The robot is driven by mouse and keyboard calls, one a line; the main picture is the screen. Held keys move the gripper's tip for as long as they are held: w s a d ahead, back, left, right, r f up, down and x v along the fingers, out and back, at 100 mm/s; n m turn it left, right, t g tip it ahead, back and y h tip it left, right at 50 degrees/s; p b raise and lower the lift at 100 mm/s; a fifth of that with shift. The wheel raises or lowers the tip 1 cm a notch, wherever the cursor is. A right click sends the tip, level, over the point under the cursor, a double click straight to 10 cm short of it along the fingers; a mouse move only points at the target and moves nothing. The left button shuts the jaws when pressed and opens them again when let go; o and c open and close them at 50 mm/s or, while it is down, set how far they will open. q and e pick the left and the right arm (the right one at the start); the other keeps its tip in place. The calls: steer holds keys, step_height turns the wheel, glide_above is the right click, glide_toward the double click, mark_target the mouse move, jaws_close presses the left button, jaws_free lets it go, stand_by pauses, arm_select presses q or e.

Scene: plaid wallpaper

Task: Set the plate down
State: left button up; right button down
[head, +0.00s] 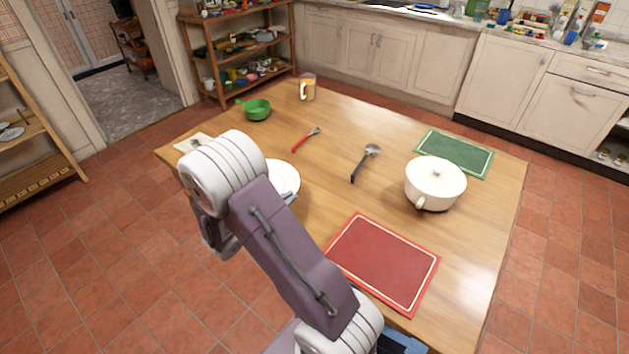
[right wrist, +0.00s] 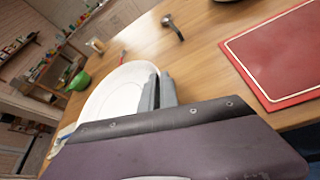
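The white plate (head: 285,176) is near the table's left edge in the head view, partly hidden behind my right arm. In the right wrist view the plate (right wrist: 112,98) is large and close. My right gripper (right wrist: 158,90) has its two grey fingers close together at the plate's right rim, and they look shut on it. In the head view my arm mostly hides this gripper. I cannot tell whether the plate touches the table. My left gripper is not in view.
The wooden table (head: 330,200) bears a red mat (head: 383,262), a white pot (head: 435,184), a green mat (head: 455,153), a ladle (head: 366,162), a red-handled utensil (head: 305,140), a green pan (head: 257,109) and a mug (head: 307,87). The table's middle has free room.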

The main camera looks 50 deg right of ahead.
steer(key=w+d+f, duration=0.1)
steer(key=d, duration=0.1)
steer(key=w+d+f, duration=0.3)
steer(key=w+d, duration=0.1)
steer(key=shift+f, duration=0.4)
steer(key=shift+w+d, duration=0.1)
steer(key=shift+d, duration=0.05)
step_height(320, 180, down, 4)
steer(key=shift+f+b, duration=0.15)
steer(key=shift+b, duration=0.35)
steer(key=c, duration=1.6)
jaws_free()
